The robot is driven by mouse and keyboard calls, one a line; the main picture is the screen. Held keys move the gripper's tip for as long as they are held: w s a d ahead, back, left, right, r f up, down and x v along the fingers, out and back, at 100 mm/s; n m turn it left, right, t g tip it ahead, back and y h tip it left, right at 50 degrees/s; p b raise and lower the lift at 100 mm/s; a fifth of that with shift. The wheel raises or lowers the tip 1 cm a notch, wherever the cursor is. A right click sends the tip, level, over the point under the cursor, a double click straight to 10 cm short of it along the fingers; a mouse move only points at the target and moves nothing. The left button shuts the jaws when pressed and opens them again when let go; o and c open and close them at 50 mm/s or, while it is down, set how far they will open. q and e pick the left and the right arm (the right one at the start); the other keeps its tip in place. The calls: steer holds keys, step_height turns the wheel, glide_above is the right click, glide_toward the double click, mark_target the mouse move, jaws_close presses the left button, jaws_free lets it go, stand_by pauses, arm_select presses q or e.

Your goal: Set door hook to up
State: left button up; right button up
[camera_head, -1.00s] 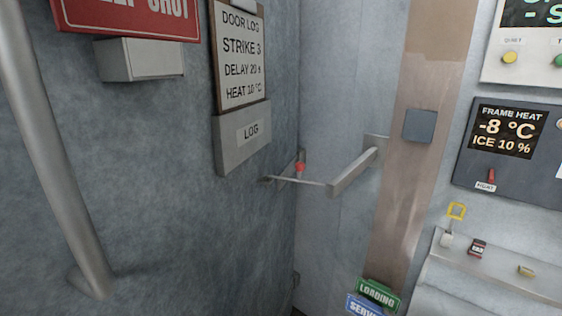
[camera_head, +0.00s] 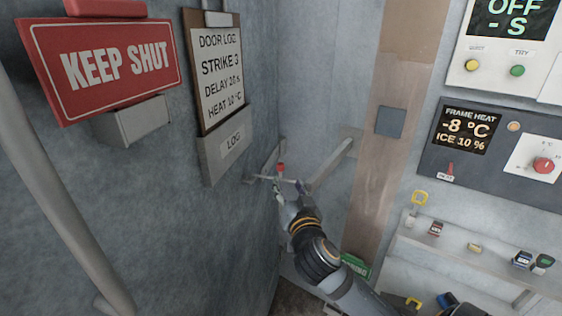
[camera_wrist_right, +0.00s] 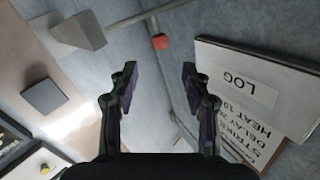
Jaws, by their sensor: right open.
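The door hook, a thin metal rod with a red knob (camera_head: 281,167), runs roughly level between a plate on the blue-grey door and a grey bracket arm (camera_head: 330,165) on the wall. My right gripper (camera_head: 288,187) is just below the knob in the head view and hides part of the rod. In the right wrist view the gripper (camera_wrist_right: 157,76) is open with nothing between its fingers. The red knob (camera_wrist_right: 160,42) lies beyond the fingertips, apart from them. My left gripper is not in view.
A LOG box (camera_head: 225,150) with a clipboard above it, a KEEP SHUT sign (camera_head: 108,65) and a long handle (camera_head: 45,170) are on the door. On the right are a FRAME HEAT panel (camera_head: 497,140) and a shelf (camera_head: 455,252) with small items.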

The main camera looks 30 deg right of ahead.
mark_target(282, 167)
steer(key=b+x, duration=0.6)
steer(key=x, duration=0.3)
steer(key=shift+w+d, duration=0.1)
steer(key=shift+w, duration=0.3)
steer(key=shift+w+d+f, duration=0.15)
steer(key=shift+w+d, duration=0.05)
steer(key=shift+w, duration=0.25)
steer(key=shift+c, duration=0.4)
jaws_close()
